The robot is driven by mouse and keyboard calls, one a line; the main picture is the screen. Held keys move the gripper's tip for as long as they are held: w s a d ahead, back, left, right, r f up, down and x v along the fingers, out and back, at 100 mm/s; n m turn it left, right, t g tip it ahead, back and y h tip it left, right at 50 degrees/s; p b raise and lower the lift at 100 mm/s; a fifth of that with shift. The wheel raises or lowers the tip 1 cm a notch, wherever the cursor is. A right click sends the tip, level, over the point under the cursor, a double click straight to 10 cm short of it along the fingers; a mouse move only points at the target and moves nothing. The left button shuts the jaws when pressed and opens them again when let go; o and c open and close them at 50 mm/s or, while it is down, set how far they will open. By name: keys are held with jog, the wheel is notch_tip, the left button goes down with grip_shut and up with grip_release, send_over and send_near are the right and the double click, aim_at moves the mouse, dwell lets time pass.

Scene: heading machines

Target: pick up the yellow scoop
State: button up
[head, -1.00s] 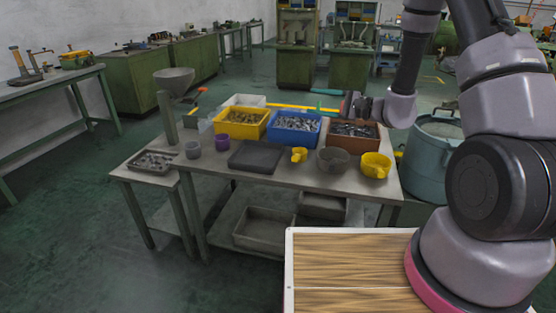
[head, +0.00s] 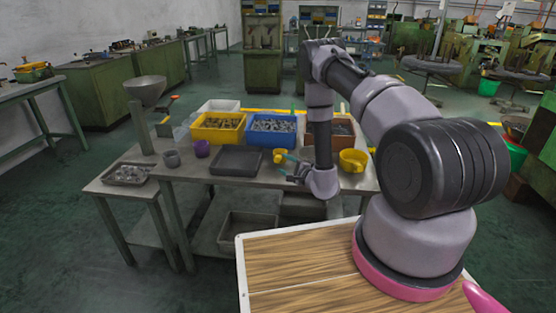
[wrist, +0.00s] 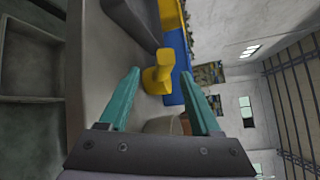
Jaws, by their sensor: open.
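The small yellow scoop (head: 279,156) stands on the grey workbench in front of the blue bin. In the wrist view the scoop (wrist: 158,77) shows ahead of the fingertips, roughly between them, with its narrower part pointing away. My gripper (head: 285,167) is open and empty, its teal fingers low over the bench close to the scoop. In the wrist view the two fingers (wrist: 160,85) are spread wide, with nothing between them that I can see held. Whether a finger touches the scoop I cannot tell.
A larger yellow container (head: 353,160) stands to the right, beyond my forearm. A yellow bin (head: 217,136) stands further left.

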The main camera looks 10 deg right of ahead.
jog(key=shift+d+x, duration=0.15)
jog(key=shift+x, duration=1.35)
jog(key=shift+d+x, duration=0.15)
jog(key=shift+x, duration=1.4)
jog(key=shift+w+r, duration=0.15)
grip_shut()
